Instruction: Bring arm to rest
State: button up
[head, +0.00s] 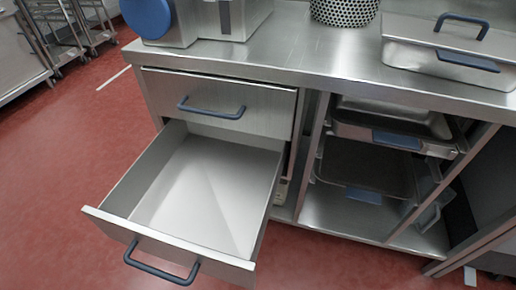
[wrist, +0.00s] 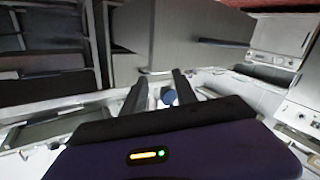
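My gripper (wrist: 160,88) shows only in the wrist view. Its two dark fingers stand apart, with no held object visible between them. A small blue round shape shows in the gap, and I cannot tell how far beyond the fingers it is. The arm and gripper are not in the head view. In the head view, an empty lower drawer (head: 205,180) is pulled well out of the steel counter, with its dark blue handle (head: 160,268) at the front. The upper drawer (head: 225,102) is closed.
The steel counter (head: 300,60) carries a lidded pan (head: 450,55), a perforated pot (head: 344,8) and a steel machine with a blue disc (head: 147,17). Open shelves on the right hold trays (head: 365,165). Red floor (head: 55,165) is clear left of the drawer.

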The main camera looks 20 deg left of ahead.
jog(key=s+d+m+h, duration=0.4)
jog(key=d+m+h, duration=0.1)
jog(key=d, duration=0.7)
jog(key=s+d+m+h, duration=0.5)
jog(key=d, duration=0.7)
notch_tip(320, 180, up, 25)
jog(key=p, duration=2.4)
jog(key=shift+w+p, duration=0.35)
jog(key=shift+p, duration=0.05)
